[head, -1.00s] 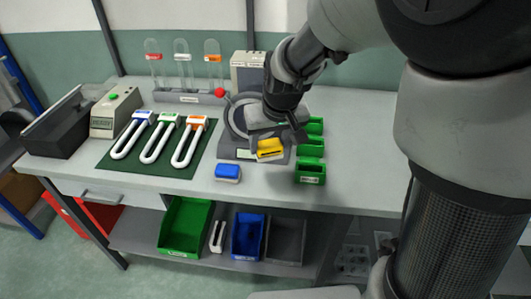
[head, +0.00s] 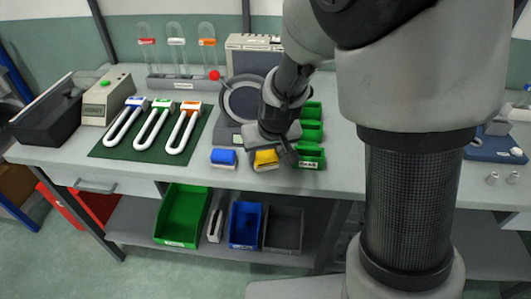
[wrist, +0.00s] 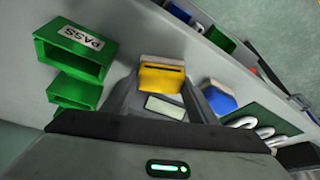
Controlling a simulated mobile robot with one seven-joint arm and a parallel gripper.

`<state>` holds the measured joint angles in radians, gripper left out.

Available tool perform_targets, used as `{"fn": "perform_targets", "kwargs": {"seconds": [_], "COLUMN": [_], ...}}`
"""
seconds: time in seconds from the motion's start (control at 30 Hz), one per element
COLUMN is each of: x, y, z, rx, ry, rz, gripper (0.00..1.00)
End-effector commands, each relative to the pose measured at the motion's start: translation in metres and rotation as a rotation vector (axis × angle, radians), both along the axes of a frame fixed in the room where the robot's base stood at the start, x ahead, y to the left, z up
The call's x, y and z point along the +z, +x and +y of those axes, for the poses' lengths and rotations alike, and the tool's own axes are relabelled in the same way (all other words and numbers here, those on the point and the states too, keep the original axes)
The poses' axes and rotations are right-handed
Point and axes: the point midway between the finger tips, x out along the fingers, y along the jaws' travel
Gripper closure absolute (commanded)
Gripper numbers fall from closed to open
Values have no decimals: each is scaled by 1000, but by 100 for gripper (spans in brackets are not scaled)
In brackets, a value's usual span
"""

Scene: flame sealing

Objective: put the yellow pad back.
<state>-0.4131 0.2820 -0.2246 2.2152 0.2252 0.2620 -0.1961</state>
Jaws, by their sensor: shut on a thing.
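The yellow pad (head: 266,159), a small block with a pale underside, is at the front of the bench, just right of the blue pad (head: 224,157). My gripper (head: 273,148) is shut on it from above. In the wrist view the yellow pad (wrist: 161,78) sits between the grey fingers, with a small pale label plate nearer the palm. The blue pad also shows there (wrist: 218,97), apart from the yellow one. I cannot tell whether the yellow pad touches the bench top.
Green bins (head: 310,152) stand close to the right of my gripper; the front one reads PASS in the wrist view (wrist: 76,48). The round grey fixture (head: 243,101) is behind. A dark green mat (head: 111,151) with white U-shaped tubes lies left. Crates sit on the lower shelf (head: 135,235).

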Motion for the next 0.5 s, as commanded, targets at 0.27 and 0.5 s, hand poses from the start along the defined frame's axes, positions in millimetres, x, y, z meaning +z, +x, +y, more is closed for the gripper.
{"fn": "perform_targets", "kwargs": {"seconds": [0.27, 0.5], "x": [0, 1], "y": [0, 0], "z": [0, 0], "rx": [0, 0], "ry": [0, 0], "rz": [-1, -1], "gripper": [29, 29]}}
